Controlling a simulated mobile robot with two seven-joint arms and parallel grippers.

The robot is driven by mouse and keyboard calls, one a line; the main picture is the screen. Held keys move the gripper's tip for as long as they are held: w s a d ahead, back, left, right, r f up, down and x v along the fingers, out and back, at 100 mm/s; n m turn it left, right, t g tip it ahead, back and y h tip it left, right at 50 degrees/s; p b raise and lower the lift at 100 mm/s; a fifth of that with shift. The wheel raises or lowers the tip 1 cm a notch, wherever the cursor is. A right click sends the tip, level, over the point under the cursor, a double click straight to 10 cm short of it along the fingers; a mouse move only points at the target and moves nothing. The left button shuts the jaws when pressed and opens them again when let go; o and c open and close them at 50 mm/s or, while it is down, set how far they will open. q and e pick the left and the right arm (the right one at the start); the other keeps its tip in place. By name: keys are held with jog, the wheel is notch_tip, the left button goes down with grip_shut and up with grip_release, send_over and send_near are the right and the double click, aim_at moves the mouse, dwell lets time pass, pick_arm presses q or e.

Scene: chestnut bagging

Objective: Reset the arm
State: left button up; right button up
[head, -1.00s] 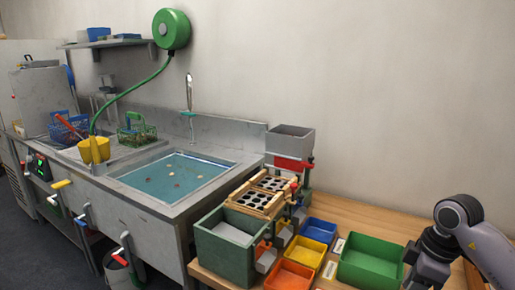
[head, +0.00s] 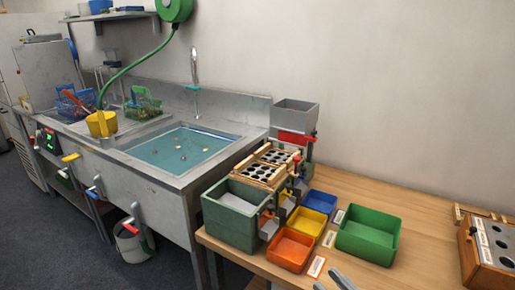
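My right gripper (head: 333,283) shows only at the bottom edge of the head view, in front of the wooden table (head: 415,278). Two grey finger parts show apart, with nothing seen between them. The rest of that gripper and its arm are cut off by the frame. It is nearest the orange bin (head: 290,250) and a small label card in front of it. My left gripper is not in view.
The table holds a green bin (head: 368,235), a blue bin (head: 320,202), a yellow bin (head: 307,221), a dark green box (head: 231,222) and a wooden block with holes (head: 489,252). Left stands a sink (head: 180,150) with water. Bare table lies right of the green bin.

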jog(key=s+d+f+m+g+h, duration=0.2)
jog(key=s+d+f+m+h, duration=0.1)
jog(key=s+f+h, duration=0.2)
jog(key=s+d+f+m+g+h, duration=0.3)
jog(key=s+f, duration=0.6)
jog(key=f, duration=0.4)
jog(key=shift+f+m+g+h+p, duration=0.35)
jog(key=shift+m+h, duration=0.25)
jog(key=shift+h, duration=0.6)
